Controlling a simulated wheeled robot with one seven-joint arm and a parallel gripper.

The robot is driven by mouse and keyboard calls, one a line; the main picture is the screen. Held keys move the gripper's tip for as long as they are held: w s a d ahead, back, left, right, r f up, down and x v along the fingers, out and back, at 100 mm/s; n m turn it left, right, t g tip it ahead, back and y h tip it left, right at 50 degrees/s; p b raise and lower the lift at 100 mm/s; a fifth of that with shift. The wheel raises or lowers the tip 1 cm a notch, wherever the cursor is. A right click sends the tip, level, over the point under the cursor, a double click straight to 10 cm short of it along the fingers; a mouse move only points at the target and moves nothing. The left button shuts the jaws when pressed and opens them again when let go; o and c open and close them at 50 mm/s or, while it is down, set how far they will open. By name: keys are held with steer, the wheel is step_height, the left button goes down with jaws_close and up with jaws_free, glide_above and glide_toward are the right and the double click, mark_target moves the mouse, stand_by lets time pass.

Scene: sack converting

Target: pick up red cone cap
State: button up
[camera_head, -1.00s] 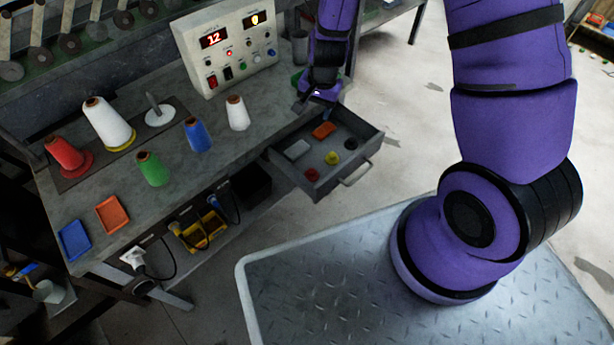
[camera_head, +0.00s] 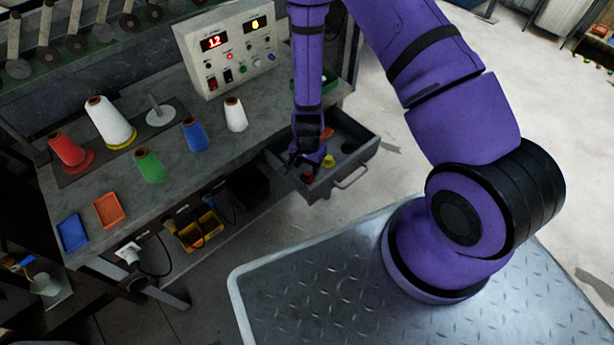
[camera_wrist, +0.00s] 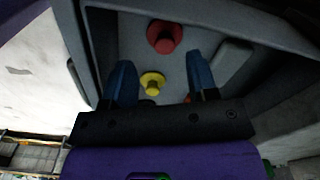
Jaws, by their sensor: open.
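The red cone cap (camera_head: 307,177) lies in the open drawer (camera_head: 366,160), near its front left part. In the wrist view the red cap (camera_wrist: 163,37) is a round disc with a raised knob, on the drawer floor beyond the fingertips. The yellow cap (camera_wrist: 152,83) shows between the fingers, and also in the head view (camera_head: 329,161).
A black cap (camera_head: 347,148) and an orange piece (camera_head: 327,133) lie in the drawer. A grey block (camera_wrist: 232,60) lies beside the right finger in the wrist view. Drawer walls surround the caps. The bench (camera_head: 225,150) above holds thread cones and a control box (camera_head: 232,45).

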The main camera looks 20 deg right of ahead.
mark_target(307, 173)
steer(key=shift+w+d+f, duration=0.1)
steer(key=shift+w+f, duration=0.1)
steer(key=shift+f, duration=1.3)
steer(key=shift+w+f, duration=0.2)
steer(key=shift+f, duration=1.25)
steer(key=c, duration=0.5)
